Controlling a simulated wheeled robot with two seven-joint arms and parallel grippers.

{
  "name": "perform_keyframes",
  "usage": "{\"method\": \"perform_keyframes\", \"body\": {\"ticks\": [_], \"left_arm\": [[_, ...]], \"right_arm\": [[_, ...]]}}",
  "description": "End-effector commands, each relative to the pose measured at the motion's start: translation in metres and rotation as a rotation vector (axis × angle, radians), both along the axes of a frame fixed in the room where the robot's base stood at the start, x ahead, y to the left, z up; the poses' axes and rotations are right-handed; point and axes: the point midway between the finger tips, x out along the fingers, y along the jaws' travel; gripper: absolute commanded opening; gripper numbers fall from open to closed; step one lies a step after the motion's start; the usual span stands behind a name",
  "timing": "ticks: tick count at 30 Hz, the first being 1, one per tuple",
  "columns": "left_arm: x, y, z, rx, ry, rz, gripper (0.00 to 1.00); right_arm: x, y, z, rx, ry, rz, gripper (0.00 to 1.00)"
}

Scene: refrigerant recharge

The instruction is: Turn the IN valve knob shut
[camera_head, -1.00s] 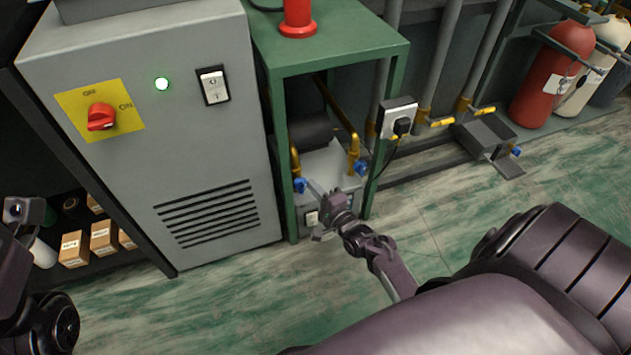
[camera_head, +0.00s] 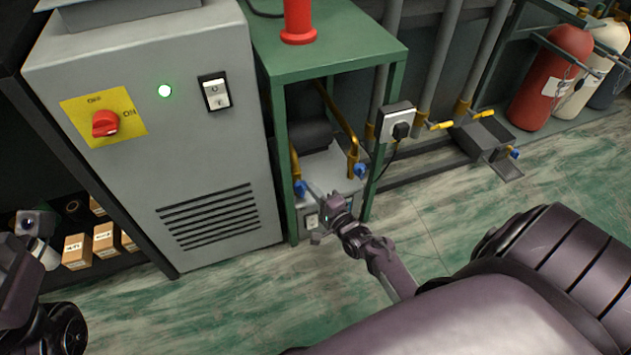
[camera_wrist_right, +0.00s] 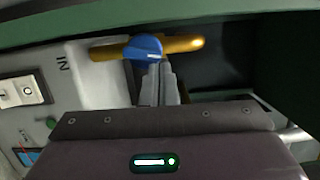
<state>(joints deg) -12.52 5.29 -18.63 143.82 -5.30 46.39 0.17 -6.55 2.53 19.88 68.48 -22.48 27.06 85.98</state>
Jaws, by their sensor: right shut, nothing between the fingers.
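The IN valve knob (camera_wrist_right: 143,49) is blue and sits on a brass pipe (camera_wrist_right: 185,44) beside the letters IN on a pale panel, in the right wrist view. In the head view the blue knob (camera_head: 299,188) is at the left of the machine under the green stand. My right gripper (camera_wrist_right: 158,72) is shut with nothing between its fingers. Its fingertips are right at the knob's lower edge in the wrist view; I cannot tell whether they touch. In the head view my right gripper (camera_head: 314,190) reaches toward that knob.
A second blue knob (camera_head: 360,170) is at the machine's right side. The green stand (camera_head: 283,150) has legs around the machine. A grey cabinet (camera_head: 215,140) stands close on the left. A socket box (camera_head: 397,121) with a cable is on the right. Open floor lies in front.

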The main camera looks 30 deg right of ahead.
Motion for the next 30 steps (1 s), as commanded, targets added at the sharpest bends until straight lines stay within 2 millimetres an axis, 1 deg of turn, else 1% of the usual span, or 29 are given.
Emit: {"method": "perform_keyframes", "body": {"ticks": [30], "left_arm": [[0.0004, 0.0007, 0.0045, -0.008, 0.009, -0.002, 0.36]], "right_arm": [[0.0003, 0.0017, 0.0013, -0.046, 0.012, 0.002, 0.00]]}}
